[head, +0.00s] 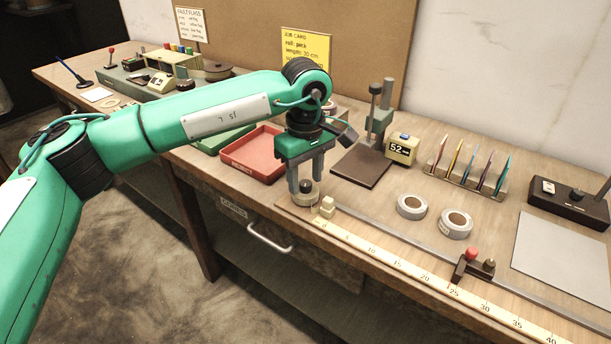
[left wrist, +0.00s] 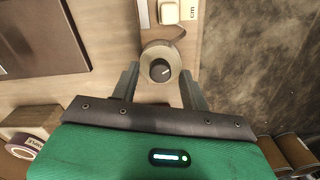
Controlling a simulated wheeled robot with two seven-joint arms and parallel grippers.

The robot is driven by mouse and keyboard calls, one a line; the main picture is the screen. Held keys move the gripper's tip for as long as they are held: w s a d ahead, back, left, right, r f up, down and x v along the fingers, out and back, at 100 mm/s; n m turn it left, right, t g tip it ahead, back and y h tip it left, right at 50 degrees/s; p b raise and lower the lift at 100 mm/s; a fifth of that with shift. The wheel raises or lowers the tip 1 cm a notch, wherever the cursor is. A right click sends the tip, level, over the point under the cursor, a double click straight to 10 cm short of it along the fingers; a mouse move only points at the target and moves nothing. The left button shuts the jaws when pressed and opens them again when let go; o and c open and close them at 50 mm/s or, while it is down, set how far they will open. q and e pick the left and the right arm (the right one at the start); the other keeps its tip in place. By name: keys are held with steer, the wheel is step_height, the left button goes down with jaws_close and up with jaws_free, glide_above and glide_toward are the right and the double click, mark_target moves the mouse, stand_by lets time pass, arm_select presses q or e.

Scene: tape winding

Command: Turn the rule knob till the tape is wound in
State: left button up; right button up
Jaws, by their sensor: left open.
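My left gripper (head: 306,182) is above the left end of the rule on the bench, pointing down. Its two fingers are open and stand on either side of the dark rule knob (head: 306,186). In the left wrist view the knob (left wrist: 160,70) has a light mark and sits on a round metal base, between and just beyond the fingertips (left wrist: 157,88). I see no contact between fingers and knob. The cream rule tape (head: 420,271) lies out along the bench front, with numbers up to about 40. My right gripper is not in view.
A small cream block (head: 327,207) stands right beside the knob. Two grey tape rolls (head: 411,206) lie behind the rule, and a slider with a red knob (head: 471,262) sits on its rail. A red tray (head: 254,153) and a press stand (head: 369,160) are behind the gripper.

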mark_target(306, 182)
arm_select(q)
step_height(306, 182, up, 14)
steer(key=p, duration=0.1)
steer(key=shift+f, duration=0.25)
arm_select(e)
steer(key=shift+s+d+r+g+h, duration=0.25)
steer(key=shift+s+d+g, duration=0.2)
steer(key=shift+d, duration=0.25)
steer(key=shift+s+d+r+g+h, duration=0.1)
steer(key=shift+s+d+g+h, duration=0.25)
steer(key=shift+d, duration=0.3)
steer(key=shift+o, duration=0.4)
